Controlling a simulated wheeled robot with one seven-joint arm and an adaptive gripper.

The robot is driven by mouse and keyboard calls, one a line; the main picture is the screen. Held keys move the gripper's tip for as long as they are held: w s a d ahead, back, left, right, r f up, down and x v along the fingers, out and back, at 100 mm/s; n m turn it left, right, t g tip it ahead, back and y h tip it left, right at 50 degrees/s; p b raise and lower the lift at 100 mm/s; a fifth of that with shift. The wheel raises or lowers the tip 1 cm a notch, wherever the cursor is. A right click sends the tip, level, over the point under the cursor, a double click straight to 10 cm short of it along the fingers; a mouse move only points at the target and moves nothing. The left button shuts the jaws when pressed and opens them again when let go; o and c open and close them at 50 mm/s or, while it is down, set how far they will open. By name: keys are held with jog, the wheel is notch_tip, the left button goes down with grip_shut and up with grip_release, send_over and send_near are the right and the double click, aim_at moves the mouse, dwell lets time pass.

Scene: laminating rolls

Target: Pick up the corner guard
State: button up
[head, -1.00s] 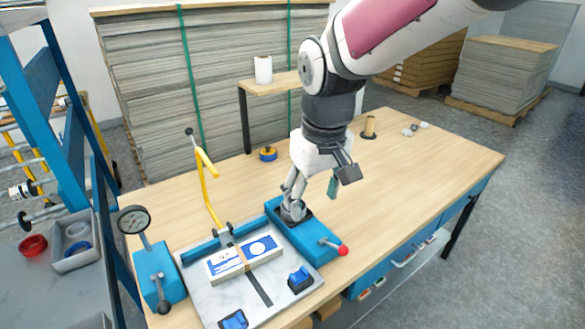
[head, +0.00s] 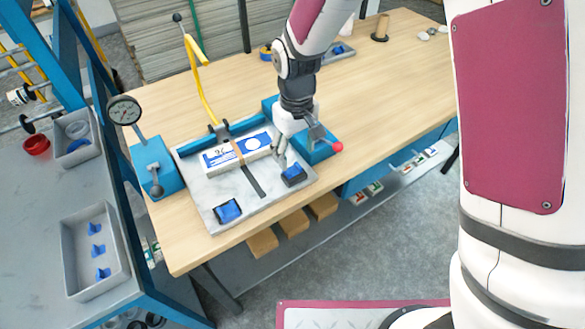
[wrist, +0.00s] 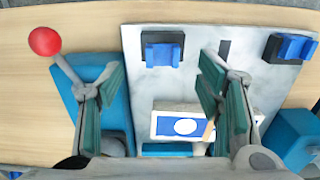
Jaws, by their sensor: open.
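Blue angled pieces that look like corner guards sit in dark holders at the front corners of a pale stone plate (head: 212,187). One corner guard (head: 293,173) is at the plate's right front, and another (head: 228,210) at its left front. My gripper (head: 300,150) is open and empty, above the plate's right side near the right corner guard. In the wrist view, my gripper (wrist: 160,82) has green-padded fingers spread wide, with the right corner guard (wrist: 162,55) between their lines, beyond the tips. The other guard (wrist: 296,48) is outside the right finger.
A white-and-blue box (head: 220,157) with a brown strap lies on the plate. A blue press with a red-knobbed lever (head: 337,147) stands at right, a gauge (head: 124,110) and yellow lever (head: 200,80) at left. A grey tray (head: 68,235) holds several blue pieces. The table's right side is mostly clear.

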aim_at(294, 173)
jog(key=shift+a+f, duration=0.15)
jog(key=shift+f, duration=2.9)
jog(key=c, duration=0.8)
